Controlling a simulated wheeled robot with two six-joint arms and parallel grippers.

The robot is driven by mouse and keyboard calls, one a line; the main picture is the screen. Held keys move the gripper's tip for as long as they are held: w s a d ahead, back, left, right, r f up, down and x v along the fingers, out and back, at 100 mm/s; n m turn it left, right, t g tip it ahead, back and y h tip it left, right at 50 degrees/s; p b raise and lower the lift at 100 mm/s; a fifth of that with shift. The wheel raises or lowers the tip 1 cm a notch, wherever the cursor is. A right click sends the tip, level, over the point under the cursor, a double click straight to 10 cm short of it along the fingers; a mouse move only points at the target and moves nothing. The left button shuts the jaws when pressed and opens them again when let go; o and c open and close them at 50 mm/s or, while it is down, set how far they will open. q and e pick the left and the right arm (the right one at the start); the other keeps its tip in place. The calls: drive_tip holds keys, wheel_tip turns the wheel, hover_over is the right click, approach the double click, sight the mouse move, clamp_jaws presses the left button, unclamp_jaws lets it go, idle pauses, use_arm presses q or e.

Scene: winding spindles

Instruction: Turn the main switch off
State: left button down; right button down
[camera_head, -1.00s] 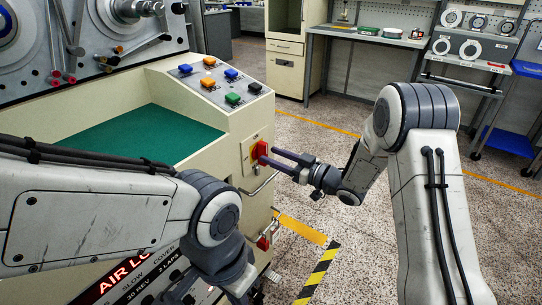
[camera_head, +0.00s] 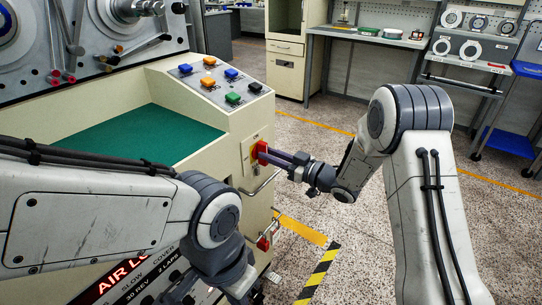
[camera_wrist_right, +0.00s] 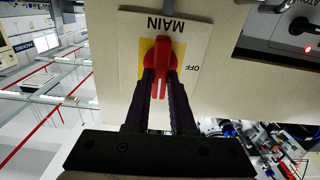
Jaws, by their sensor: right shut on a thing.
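The main switch is a red rotary handle (camera_wrist_right: 163,58) on a yellow plate (camera_wrist_right: 146,50), fixed to the cream side wall of the machine. In the head view the switch (camera_head: 254,151) is partly hidden by my fingers. In the right wrist view "MAIN" reads upside down above the handle and "OFF" stands to its right. My right gripper (camera_wrist_right: 161,78) is shut on the handle, one finger on each side of it. In the head view the right gripper (camera_head: 267,153) reaches in from the right. My left gripper (camera_head: 238,286) is at the bottom edge, partly cut off.
A sloped panel with coloured buttons (camera_head: 221,83) is above the switch, beside a green mat (camera_head: 130,138). A metal bar handle (camera_head: 262,185) and another red fitting (camera_head: 266,240) are below it. Speckled floor (camera_head: 320,215) lies open to the right.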

drive_tip(key=shift+s+a+f+n+b, duration=0.1)
drive_tip(key=shift+s+f+n+b, duration=0.05)
drive_tip(key=shift+n+b, duration=2.95)
drive_tip(key=shift+s+a+f+n+b, duration=0.1)
drive_tip(key=shift+f+n+b, duration=0.1)
drive_tip(key=shift+n+b, duration=2.9)
drive_tip(key=shift+s+a+f+n+b, duration=0.1)
drive_tip(key=shift+s+f+n+b, duration=0.05)
drive_tip(key=shift+n+b, duration=2.95)
drive_tip(key=shift+m+b, duration=0.35)
drive_tip(key=shift+m, duration=0.05)
drive_tip(key=c, duration=0.8)
unclamp_jaws()
drive_tip(key=shift+r, duration=0.1)
drive_tip(key=shift+o, duration=0.2)
drive_tip(key=shift+d, duration=0.1)
drive_tip(key=p+v, duration=0.2)
drive_tip(key=v, duration=0.8)
drive_tip(key=shift+d, duration=0.15)
